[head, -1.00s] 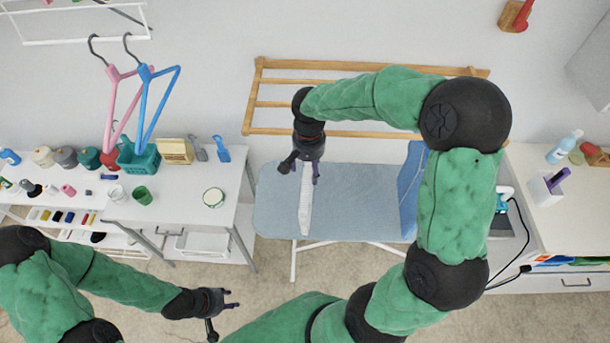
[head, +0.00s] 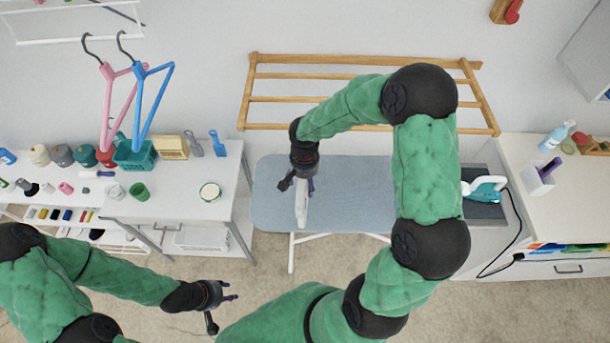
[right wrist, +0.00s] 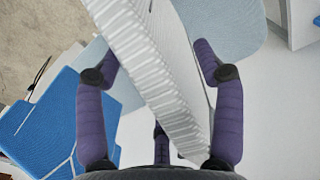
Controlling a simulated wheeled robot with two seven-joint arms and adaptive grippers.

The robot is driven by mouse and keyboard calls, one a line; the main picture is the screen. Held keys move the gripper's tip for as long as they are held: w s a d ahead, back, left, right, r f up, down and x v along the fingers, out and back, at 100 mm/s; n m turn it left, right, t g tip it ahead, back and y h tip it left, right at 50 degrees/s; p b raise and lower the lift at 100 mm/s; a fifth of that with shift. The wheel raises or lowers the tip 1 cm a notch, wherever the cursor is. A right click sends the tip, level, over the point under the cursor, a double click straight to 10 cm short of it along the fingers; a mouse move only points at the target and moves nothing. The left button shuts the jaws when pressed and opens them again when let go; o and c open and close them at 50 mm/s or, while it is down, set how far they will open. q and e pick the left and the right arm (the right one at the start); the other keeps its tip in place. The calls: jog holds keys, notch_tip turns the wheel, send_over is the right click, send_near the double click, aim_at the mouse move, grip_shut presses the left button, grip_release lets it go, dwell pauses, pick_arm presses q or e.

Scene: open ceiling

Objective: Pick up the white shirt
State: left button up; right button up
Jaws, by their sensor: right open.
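The white shirt shows in the head view as a narrow pale strip (head: 302,207) at the blue ironing board, just below my right gripper (head: 297,186). In the right wrist view it is a ribbed white band (right wrist: 155,65) running diagonally between the parted purple fingers of that gripper (right wrist: 160,75). My right gripper is open, with fingers on both sides of the shirt and gaps still visible. I cannot tell whether the shirt rests on the board. My left gripper (head: 224,308) is open and empty, low over the floor at left of centre.
The ironing board (head: 345,185) stands below a wooden wall rack (head: 350,60). A teal iron (head: 485,189) stands at its right. A blue folded cloth (right wrist: 45,120) shows in the right wrist view. A white table (head: 175,205) with small items is at left; pink and blue hangers (head: 155,90) hang above.

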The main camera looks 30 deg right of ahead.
grip_shut()
